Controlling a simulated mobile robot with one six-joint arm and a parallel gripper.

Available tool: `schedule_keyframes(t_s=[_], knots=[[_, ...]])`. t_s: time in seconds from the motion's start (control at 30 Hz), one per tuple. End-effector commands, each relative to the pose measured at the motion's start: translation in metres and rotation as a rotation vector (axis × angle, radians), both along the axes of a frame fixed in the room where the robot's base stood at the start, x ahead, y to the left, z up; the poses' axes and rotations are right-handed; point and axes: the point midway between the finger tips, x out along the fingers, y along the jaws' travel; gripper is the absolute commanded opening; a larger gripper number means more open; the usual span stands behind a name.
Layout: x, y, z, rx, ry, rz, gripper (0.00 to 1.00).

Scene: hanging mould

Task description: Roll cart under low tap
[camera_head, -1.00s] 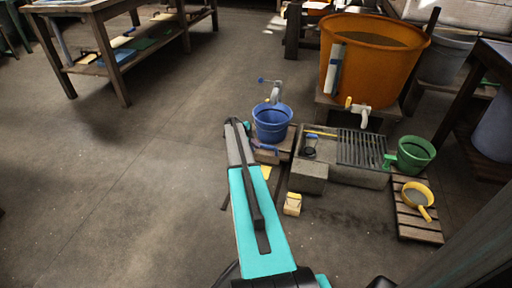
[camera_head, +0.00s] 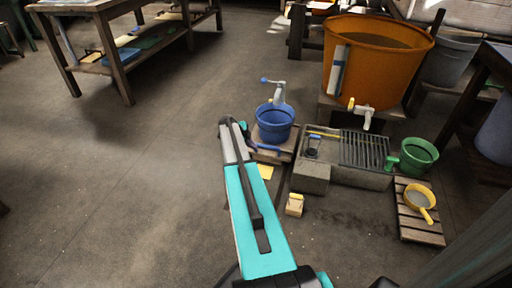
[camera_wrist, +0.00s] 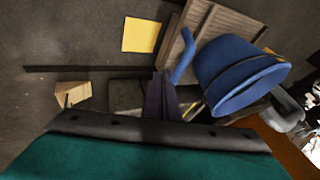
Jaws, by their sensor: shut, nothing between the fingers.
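The low wooden cart (camera_head: 287,154) stands on the floor with a blue bucket (camera_head: 274,125) on it. A blue handle (camera_head: 267,148) sticks out at its near left side. The low tap (camera_head: 279,92), grey with a blue lever, stands just behind the bucket. My gripper (camera_head: 250,143) is low, beside the handle. In the wrist view my gripper (camera_wrist: 163,96) is shut and empty, its fingertips close to the blue handle (camera_wrist: 183,58); whether they touch I cannot tell. The bucket (camera_wrist: 238,75) and grey tap (camera_wrist: 290,108) also show there.
A stone trough with a grate (camera_head: 365,151) stands right of the cart, below a large orange tub (camera_head: 375,65). A wooden wedge (camera_head: 294,205) and a yellow sheet (camera_head: 265,171) lie on the floor. A green bucket (camera_head: 418,155) stands farther right. Open floor lies left.

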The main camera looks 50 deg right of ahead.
Motion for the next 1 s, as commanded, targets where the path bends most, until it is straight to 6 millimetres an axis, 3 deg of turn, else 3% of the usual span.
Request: schedule_keyframes(t_s=[0.1,0.4,1.0], knots=[[0.003,0.012,0.021,0.0,-0.001,0.001,0.0],[0.008,0.029,0.044,0.001,0.0,0.001,0.0],[0.01,0.032,0.046,0.001,0.001,0.003,0.0]])
